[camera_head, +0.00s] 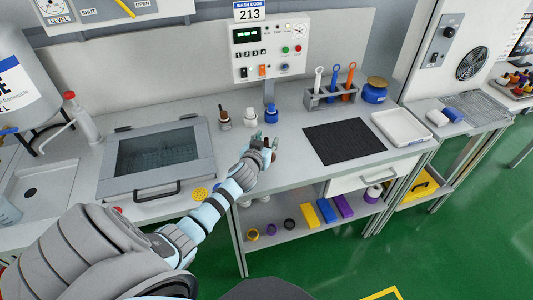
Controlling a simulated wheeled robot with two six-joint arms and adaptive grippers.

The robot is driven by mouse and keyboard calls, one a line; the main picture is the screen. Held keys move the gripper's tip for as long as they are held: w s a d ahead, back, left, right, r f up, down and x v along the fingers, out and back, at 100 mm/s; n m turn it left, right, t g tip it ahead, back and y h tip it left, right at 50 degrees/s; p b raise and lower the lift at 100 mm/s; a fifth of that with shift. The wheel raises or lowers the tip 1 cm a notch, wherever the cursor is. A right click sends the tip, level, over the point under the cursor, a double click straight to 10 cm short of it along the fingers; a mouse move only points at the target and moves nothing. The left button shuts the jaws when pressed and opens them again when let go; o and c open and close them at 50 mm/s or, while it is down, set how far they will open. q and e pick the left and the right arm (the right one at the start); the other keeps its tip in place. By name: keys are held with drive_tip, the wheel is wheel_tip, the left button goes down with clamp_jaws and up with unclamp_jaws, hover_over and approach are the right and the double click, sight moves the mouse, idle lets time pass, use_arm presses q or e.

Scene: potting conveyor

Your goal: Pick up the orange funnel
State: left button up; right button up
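I cannot make out a clear funnel shape anywhere. An orange long-handled tool (350,82) stands upright in a grey rack (331,100) at the back of the bench, beside a blue and a white one. On the shelf below lies a small orange-yellow ring-like piece (253,234), too small to identify. My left gripper (266,143) is over the middle of the bench, left of the black mat and apart from the rack. Something dark brown shows at its fingertips; whether it is held is unclear. My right gripper is out of view.
Small bottles (224,118) stand behind my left gripper. A lidded basin (158,160) is to the left. A black mat (345,141), a white tray (401,127) and a blue jar (375,90) are to the right. The lower shelf holds coloured blocks (326,210).

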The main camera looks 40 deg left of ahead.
use_arm(q)
drive_tip(key=shift+w+a+f, duration=0.1)
drive_tip(key=shift+w+f, duration=0.05)
drive_tip(key=shift+w, duration=0.1)
drive_tip(key=shift+s, duration=0.15)
clamp_jaws()
